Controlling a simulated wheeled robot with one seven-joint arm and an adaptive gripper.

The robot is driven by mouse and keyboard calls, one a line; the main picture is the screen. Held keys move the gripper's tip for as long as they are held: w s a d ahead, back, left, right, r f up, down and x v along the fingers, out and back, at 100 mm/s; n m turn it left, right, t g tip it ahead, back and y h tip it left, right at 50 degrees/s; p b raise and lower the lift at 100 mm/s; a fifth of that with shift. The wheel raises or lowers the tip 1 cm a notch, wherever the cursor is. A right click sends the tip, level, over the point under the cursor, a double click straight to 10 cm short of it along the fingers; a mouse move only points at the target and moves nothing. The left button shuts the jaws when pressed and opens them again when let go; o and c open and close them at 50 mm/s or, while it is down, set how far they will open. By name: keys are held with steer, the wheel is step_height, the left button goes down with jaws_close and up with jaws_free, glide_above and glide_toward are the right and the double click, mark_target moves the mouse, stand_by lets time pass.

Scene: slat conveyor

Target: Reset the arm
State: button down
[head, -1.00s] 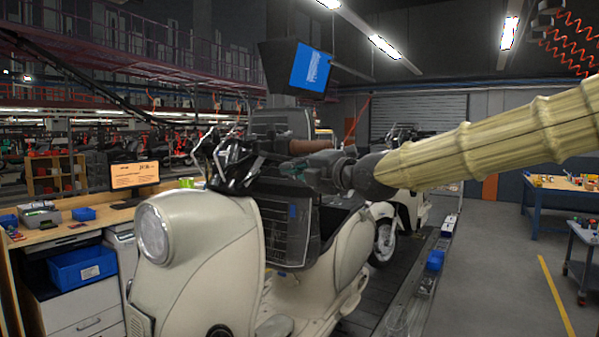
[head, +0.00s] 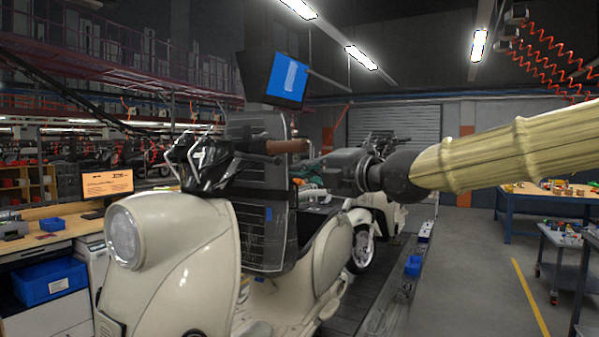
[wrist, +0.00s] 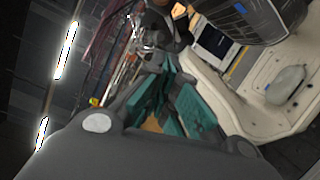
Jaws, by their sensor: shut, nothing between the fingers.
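My gripper (head: 308,172) is at the end of my arm, which comes in from the right in the head view, covered in a pale ribbed sleeve. I cannot tell whether the fingers touch the scooter.
A workbench with a monitor (head: 107,184) and a blue bin (head: 50,277) stands at the left. A blue table (head: 550,202) and a grey cart (head: 555,240) stand at the right. Another scooter (head: 362,240) is behind on the conveyor.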

steer(key=shift+f, duration=0.1)
